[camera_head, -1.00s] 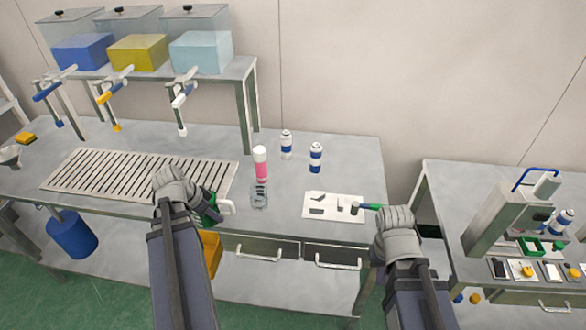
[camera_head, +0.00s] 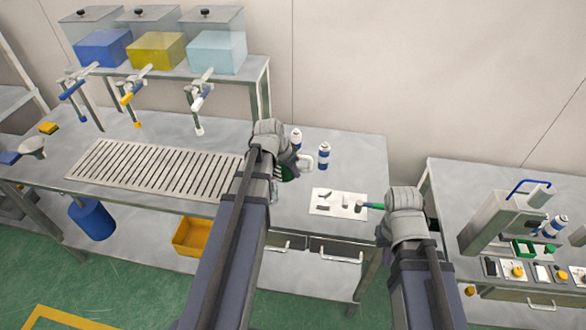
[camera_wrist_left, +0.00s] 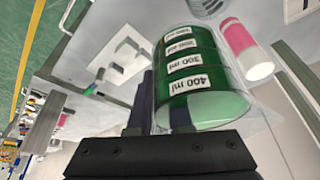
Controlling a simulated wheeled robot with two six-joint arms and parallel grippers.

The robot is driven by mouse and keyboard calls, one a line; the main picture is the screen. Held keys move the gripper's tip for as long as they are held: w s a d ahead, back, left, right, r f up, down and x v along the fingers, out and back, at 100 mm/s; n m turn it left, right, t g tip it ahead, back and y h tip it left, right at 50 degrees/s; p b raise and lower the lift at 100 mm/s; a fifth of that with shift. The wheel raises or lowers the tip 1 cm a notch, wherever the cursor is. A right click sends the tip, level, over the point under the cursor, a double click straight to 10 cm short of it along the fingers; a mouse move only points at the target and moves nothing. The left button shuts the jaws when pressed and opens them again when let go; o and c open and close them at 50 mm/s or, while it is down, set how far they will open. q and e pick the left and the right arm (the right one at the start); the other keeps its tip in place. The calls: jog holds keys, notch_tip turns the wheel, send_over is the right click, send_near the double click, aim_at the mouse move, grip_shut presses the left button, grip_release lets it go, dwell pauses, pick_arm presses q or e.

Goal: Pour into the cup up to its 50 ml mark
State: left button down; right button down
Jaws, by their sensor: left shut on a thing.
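In the left wrist view the jug (camera_wrist_left: 190,70) fills the middle, with white labels such as 400 ml and 300 ml. A round grey-clear thing, which seems to be the cup (camera_wrist_left: 208,6), is cut off at the top edge of that view; its marks cannot be read.
A pink-and-white bottle (camera_wrist_left: 240,42) stands close to the jug in the wrist view. A white mat (camera_head: 325,208) with small parts lies right of the jug. A slotted drain grate (camera_head: 150,172) lies to the left.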

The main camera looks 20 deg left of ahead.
aim_at(293, 178)
pick_arm(q)
jog(key=shift+f+b, duration=2.5)
jog(key=shift+f, duration=0.1)
jog(key=shift+r, duration=0.4)
jog(key=shift+w+d+r+t+h, duration=0.1)
jog(key=shift+d+r+t+h, duration=0.4)
jog(key=shift+h, duration=0.4)
jog(key=shift+w+d+r+n+h, duration=0.1)
jog(key=shift+d+r+n+h, duration=0.2)
jog(key=shift+r+h, duration=0.35)
jog(key=shift+f, duration=0.1)
jog(key=shift+r+h, duration=0.3)
jog(key=shift+h, duration=0.25)
